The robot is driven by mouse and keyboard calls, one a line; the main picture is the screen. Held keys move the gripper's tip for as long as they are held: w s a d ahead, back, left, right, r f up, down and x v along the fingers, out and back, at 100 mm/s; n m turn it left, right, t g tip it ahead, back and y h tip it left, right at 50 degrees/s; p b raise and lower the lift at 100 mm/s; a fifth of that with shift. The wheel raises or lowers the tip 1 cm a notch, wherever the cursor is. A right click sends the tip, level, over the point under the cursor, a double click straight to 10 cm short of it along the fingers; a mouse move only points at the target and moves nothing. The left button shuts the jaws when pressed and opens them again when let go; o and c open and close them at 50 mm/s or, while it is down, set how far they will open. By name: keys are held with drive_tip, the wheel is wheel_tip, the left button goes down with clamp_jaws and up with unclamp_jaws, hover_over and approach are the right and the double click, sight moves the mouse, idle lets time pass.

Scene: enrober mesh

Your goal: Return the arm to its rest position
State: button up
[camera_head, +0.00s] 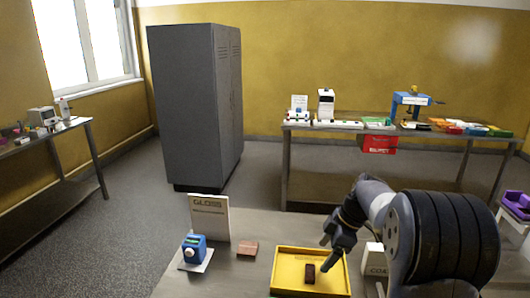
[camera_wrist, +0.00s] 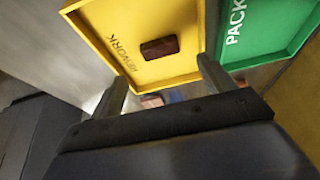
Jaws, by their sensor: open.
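My gripper (camera_head: 328,258) is above the right part of a yellow tray (camera_head: 289,270) on the near table. In the wrist view its two fingers (camera_wrist: 162,84) stand apart with nothing held between them. A dark brown bar (camera_head: 310,273) lies inside the yellow tray, apart from the fingers. The wrist view shows this bar (camera_wrist: 160,48) and the tray's REWORK lettering (camera_wrist: 118,54). My arm reaches in from the right and is bent, with the gripper pointing down.
A green PACK tray (camera_wrist: 265,45) adjoins the yellow one. A blue device (camera_head: 194,249), a GLOSS card (camera_head: 210,216) and a reddish-brown block (camera_head: 247,249) stand left of the yellow tray. A white card (camera_head: 374,260) is beside my arm. A grey cabinet (camera_head: 190,110) stands behind.

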sight(311, 271)
drive_tip(key=x, duration=0.7)
drive_tip(key=shift+a, duration=0.1)
drive_tip(key=shift+r, duration=1.6)
drive_tip(key=shift+f, duration=0.1)
